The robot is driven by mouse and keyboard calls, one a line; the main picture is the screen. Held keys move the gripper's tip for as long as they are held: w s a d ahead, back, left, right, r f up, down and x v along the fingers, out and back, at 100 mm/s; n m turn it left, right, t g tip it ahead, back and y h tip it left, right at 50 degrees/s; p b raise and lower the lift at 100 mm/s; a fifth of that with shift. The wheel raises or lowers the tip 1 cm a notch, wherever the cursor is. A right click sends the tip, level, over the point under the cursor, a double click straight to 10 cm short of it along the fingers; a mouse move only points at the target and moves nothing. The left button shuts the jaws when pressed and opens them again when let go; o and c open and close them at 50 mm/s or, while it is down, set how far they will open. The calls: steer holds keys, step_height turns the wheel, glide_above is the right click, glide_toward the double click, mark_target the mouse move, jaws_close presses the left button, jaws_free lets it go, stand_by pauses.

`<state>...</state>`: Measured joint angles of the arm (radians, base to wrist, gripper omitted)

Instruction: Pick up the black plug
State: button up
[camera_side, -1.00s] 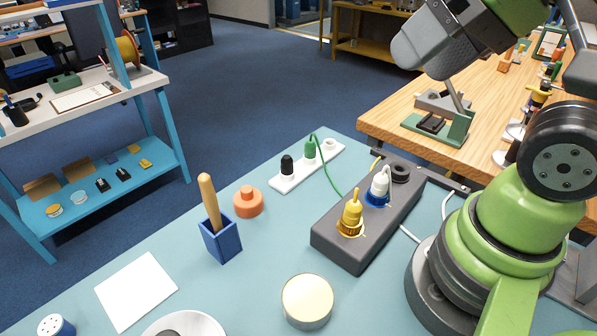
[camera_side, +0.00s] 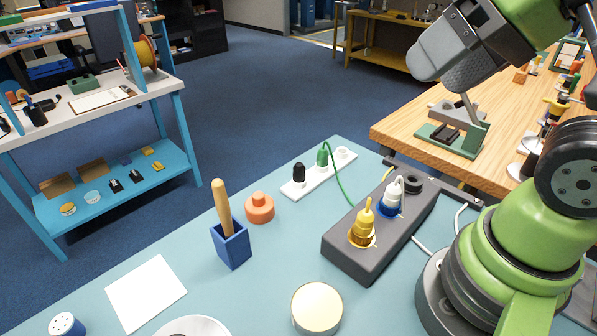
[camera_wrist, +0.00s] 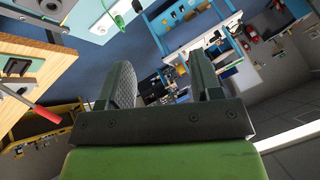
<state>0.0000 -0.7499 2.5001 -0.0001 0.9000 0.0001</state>
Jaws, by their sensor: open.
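The black plug (camera_side: 299,173) stands upright in the left end of a white holder strip (camera_side: 318,178) on the blue-green table in the side view. A green plug (camera_side: 323,155) with a green cord stands beside it in the same strip. My gripper (camera_side: 447,62) is high at the upper right of the side view, well away from the black plug. In the wrist view, my gripper (camera_wrist: 160,82) shows its two fingers apart with nothing between them. I cannot make out the black plug clearly in the wrist view.
A dark grey console (camera_side: 346,262) holds a yellow plug (camera_side: 363,222) and a white plug (camera_side: 393,192). An orange knobbed object (camera_side: 259,208) and a blue box (camera_side: 231,245) with a wooden handle stand left of it. A round tin (camera_side: 317,307) is in front.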

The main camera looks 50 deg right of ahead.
steer(key=n+g+h, duration=0.2)
steer(key=n+g, duration=0.2)
steer(key=g, duration=0.3)
glide_above(299, 164)
steer(key=f, duration=2.1)
steer(key=shift+w+f, duration=0.15)
steer(key=shift+w, duration=0.15)
steer(key=f, duration=0.5)
steer(key=shift+s, duration=0.35)
steer(key=shift+f, duration=0.55)
steer(key=c, duration=1)
